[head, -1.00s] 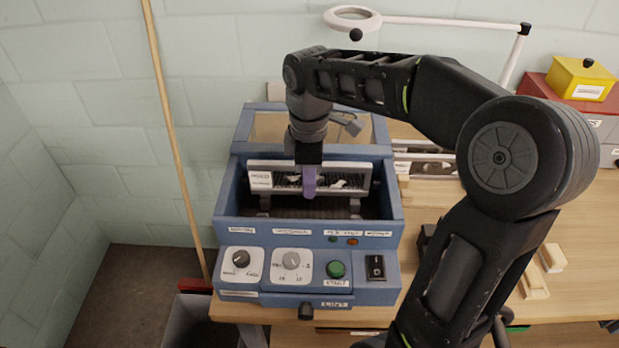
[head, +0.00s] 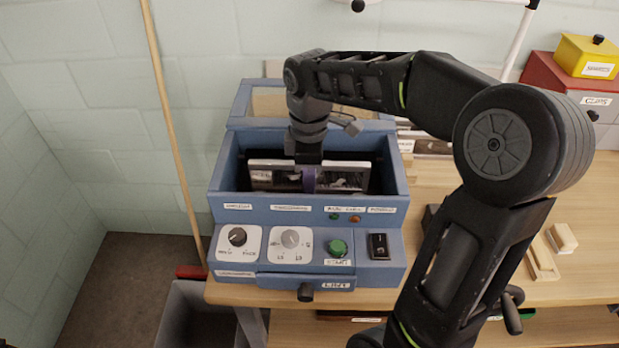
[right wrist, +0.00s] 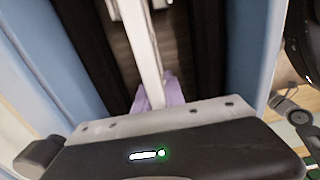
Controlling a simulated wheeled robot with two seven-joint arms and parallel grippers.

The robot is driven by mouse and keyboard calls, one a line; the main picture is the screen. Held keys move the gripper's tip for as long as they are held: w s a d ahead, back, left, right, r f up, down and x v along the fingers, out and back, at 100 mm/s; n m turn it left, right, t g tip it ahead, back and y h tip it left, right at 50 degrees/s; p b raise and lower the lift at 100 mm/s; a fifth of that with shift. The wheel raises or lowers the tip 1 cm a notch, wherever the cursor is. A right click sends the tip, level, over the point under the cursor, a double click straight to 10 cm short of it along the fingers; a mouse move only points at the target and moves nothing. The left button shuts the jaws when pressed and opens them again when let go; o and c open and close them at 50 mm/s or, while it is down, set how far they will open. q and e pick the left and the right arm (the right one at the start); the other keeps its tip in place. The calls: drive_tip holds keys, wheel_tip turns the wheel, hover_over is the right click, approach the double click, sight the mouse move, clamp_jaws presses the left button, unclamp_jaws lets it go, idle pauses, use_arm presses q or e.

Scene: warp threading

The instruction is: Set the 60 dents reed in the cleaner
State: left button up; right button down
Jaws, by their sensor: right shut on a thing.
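The blue cleaner (head: 308,214) stands on the wooden bench with its lid raised at the back and its tank open. The reed (head: 345,180), a long pale-framed piece with a dark slotted middle, sits level inside the tank, its lower part hidden by the front wall. My right gripper (head: 309,178) reaches down into the tank from above and is shut on the reed near its middle, with a purple part at the grip. In the right wrist view the reed's pale top bar (right wrist: 142,50) runs away between the dark tank walls. My left gripper is not in view.
The cleaner's front panel has knobs, a green button (head: 338,248) and a black switch (head: 379,246). A wooden pole (head: 172,130) leans at the left. Red and yellow boxes (head: 587,56) stand at the back right. Wooden blocks (head: 541,258) lie on the bench at right.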

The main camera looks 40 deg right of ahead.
drive_tip(key=shift+f+b, duration=0.3)
drive_tip(key=shift+f, duration=0.2)
idle(0.4)
drive_tip(key=c, duration=1.3)
unclamp_jaws()
drive_tip(key=shift+r, duration=3.95)
